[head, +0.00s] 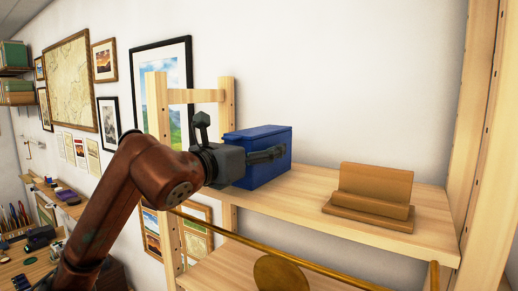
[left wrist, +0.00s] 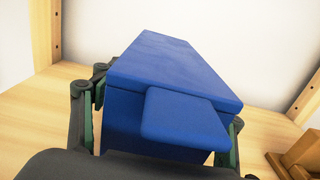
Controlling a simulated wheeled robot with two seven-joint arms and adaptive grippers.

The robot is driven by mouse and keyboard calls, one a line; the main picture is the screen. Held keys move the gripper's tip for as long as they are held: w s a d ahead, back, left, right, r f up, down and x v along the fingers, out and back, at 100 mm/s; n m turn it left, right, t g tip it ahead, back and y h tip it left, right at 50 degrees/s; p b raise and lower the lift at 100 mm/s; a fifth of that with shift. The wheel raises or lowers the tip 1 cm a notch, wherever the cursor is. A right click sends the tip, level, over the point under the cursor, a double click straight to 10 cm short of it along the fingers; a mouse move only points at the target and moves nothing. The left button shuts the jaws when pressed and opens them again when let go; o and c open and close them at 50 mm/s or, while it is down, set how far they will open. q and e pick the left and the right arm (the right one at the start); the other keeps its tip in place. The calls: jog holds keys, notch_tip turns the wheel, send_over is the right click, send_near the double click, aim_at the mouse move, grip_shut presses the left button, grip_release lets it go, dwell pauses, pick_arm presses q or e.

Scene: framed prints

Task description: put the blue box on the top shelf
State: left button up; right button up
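The blue box (head: 262,137) sits upright at the left end of the upper wooden shelf (head: 300,204); its underside looks level with the board, and I cannot tell whether it rests fully on it. My left gripper (head: 266,154) reaches in from the left, with one dark finger along the box's near side. In the left wrist view the blue box (left wrist: 175,70) fills the middle, its lid and a front tab facing me. The left gripper's fingers (left wrist: 165,135) lie on both sides of it and look pressed against it. My right gripper is not in view.
A brown stepped wooden stand (head: 370,195) is on the same shelf to the right. Wooden posts (head: 158,110) flank the shelf. Bare board lies between box and stand. Framed prints (head: 70,80) hang behind my arm.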

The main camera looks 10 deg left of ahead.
pick_arm(q)
jog(key=shift+o, duration=0.2)
jog(key=shift+w+f, duration=0.15)
jog(key=shift+f, duration=0.05)
jog(key=v, duration=1.2)
jog(key=shift+a, duration=0.1)
